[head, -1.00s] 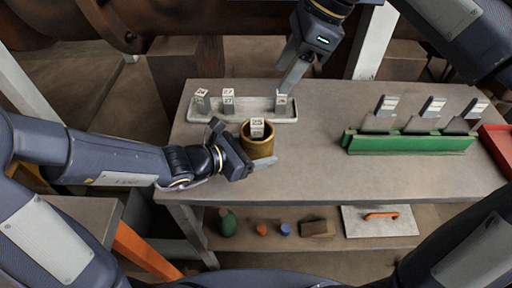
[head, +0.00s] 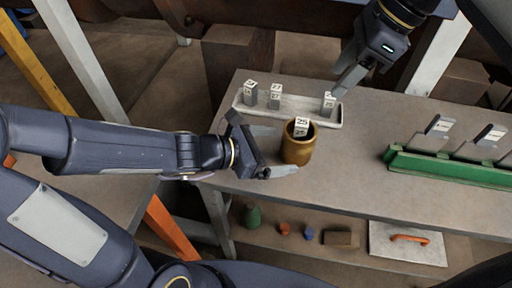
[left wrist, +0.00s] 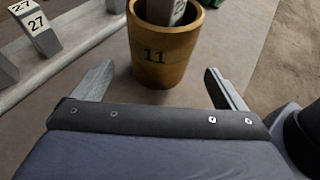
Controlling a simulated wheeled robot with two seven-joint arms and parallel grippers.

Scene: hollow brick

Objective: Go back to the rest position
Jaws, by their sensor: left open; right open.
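A brown pot (head: 297,152) stands on the table with a pale numbered block (head: 301,127) upright inside it. The left wrist view shows "11" on the pot (left wrist: 165,62). My left gripper (head: 275,151) is open and empty just left of the pot, its fingers pointing at it; in the left wrist view the gripper (left wrist: 158,78) has the pot beyond its fingertips. My right gripper (head: 345,85) hangs over the right end of a pale tray (head: 290,117), close to a numbered block (head: 328,104). Its fingers overlap in the picture and nothing shows held.
Two more numbered blocks (head: 250,94) (head: 275,97) stand at the left of the tray. A green rack (head: 450,168) with grey plates lies at the right. A shelf below the table holds small items and a white board (head: 408,243) with an orange handle. Bare tabletop lies between pot and rack.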

